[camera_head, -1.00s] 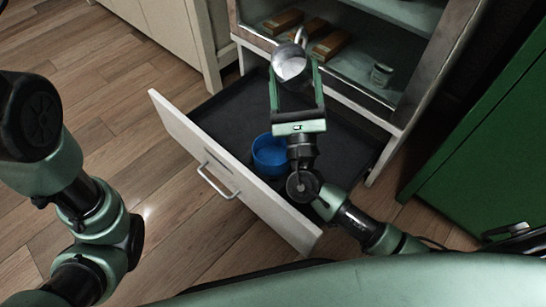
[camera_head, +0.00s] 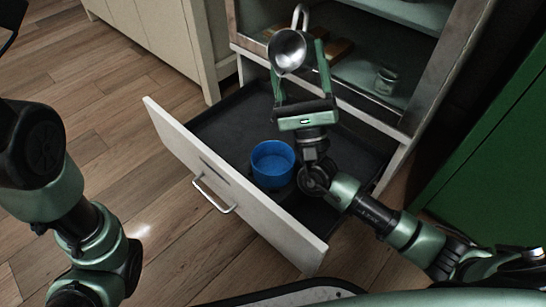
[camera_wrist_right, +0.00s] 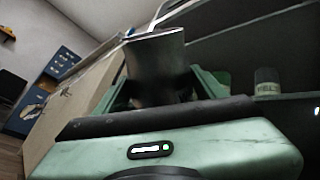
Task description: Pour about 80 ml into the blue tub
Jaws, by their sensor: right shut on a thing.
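The blue tub (camera_head: 272,165) stands upright in the open drawer, near its front panel. Its inside looks plain blue; I cannot make out any contents. My right gripper (camera_head: 298,66) is shut on a shiny metal pitcher (camera_head: 288,50) with a loop handle at its far side. The pitcher is held above and beyond the tub, apart from it, with its round mouth facing the head camera. I cannot tell how much is inside. The pitcher also shows between the fingers in the right wrist view (camera_wrist_right: 155,58). My left arm is at the left; its fingers are not visible.
The drawer's white front panel (camera_head: 225,185) with a bar handle stands between tub and floor. The dark drawer bottom (camera_head: 225,122) is mostly bare. Behind it, an open cabinet holds wooden blocks (camera_head: 340,48) and a small jar (camera_head: 386,79). A green cabinet (camera_head: 490,150) is at the right.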

